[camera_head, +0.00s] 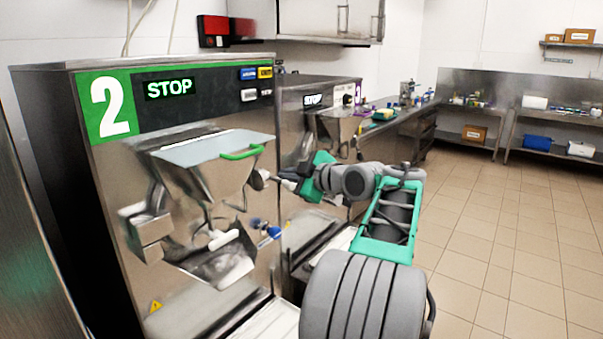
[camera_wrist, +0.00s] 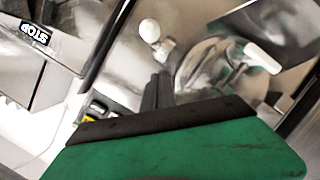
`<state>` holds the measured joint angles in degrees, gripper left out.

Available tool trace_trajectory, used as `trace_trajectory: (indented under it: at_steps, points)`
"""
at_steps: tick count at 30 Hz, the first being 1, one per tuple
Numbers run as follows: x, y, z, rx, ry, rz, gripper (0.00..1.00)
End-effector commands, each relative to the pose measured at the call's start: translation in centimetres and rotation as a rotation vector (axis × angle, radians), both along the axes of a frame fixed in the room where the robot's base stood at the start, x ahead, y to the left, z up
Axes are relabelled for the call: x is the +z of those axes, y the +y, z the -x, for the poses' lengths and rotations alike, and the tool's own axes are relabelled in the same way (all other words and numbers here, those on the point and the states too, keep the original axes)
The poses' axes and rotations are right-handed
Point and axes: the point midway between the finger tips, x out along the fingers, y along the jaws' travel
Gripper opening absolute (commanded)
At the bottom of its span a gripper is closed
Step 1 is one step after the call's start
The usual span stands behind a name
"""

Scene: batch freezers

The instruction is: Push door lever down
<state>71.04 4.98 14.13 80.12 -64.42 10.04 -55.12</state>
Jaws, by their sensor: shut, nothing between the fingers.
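The steel front of batch freezer 2 (camera_head: 185,200) fills the left of the head view. A white bar handle (camera_head: 223,240) sits on the outlet door below and also shows in the wrist view (camera_wrist: 262,58). I cannot tell which is the door lever.
A steel hopper lid with a green handle (camera_head: 242,153) is above the outlet. A blue fitting (camera_head: 270,230) projects low on the front. A second freezer (camera_head: 305,130) stands behind. Shelves with boxes (camera_head: 570,145) line the far wall. The tiled floor at right is clear.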

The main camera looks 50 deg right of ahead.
Motion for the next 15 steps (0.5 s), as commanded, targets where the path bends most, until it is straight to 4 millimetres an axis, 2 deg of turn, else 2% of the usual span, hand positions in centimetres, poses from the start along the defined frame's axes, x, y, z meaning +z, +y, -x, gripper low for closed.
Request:
trace_trajectory:
  at_steps: [1,3,9,15]
  points:
    - [-0.1,0.0,-1.2,0.004,0.001,-0.003,0.00]
    - [-0.6,-0.3,-2.4,0.002,0.001,-0.003,0.00]
    - [-2.8,-2.7,-2.1,-0.002,0.001,-0.003,0.00]
    - [-3.3,-3.0,-2.1,-0.001,0.000,0.001,0.00]
